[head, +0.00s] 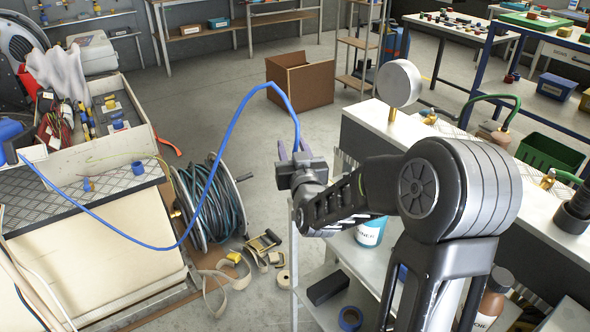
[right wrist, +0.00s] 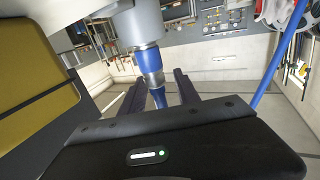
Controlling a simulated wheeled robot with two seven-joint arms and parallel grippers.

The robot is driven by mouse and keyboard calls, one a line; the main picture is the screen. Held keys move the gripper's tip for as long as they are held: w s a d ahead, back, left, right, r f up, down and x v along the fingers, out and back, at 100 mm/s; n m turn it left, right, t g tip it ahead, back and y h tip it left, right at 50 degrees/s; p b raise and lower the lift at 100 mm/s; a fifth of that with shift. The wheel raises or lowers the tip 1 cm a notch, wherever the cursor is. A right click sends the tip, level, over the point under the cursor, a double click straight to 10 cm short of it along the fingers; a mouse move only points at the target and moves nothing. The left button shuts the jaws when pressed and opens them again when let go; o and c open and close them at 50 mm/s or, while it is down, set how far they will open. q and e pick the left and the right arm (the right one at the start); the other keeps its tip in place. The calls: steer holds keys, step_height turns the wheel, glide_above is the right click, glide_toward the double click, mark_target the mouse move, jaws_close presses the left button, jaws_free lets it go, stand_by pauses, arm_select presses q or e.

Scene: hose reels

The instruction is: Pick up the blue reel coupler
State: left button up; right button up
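My right gripper (head: 294,150) is in the air over the floor, left of the white-topped bench, with its fingers pointing away. A blue hose (head: 236,120) arches up and comes down to its fingers. In the right wrist view, the blue reel coupler (right wrist: 150,64), blue with a silver band and a grey upper part, sits between the two dark purple fingers (right wrist: 158,92). The fingers are shut on its lower blue part, as far as I can see. The gripper body hides the lower end. In the head view the coupler is hidden at the gripper. My left gripper is not in view.
The hose runs back left to a blue reel (head: 10,135) by the workbench. A green hose reel (head: 215,203) and straps (head: 228,278) lie on the floor. A cardboard box (head: 302,82) stands behind. A shelf cart with a bucket (head: 370,232) is close below my right arm.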

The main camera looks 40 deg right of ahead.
steer(key=shift+c, duration=0.2)
stand_by(0.3)
jaws_close()
stand_by(1.2)
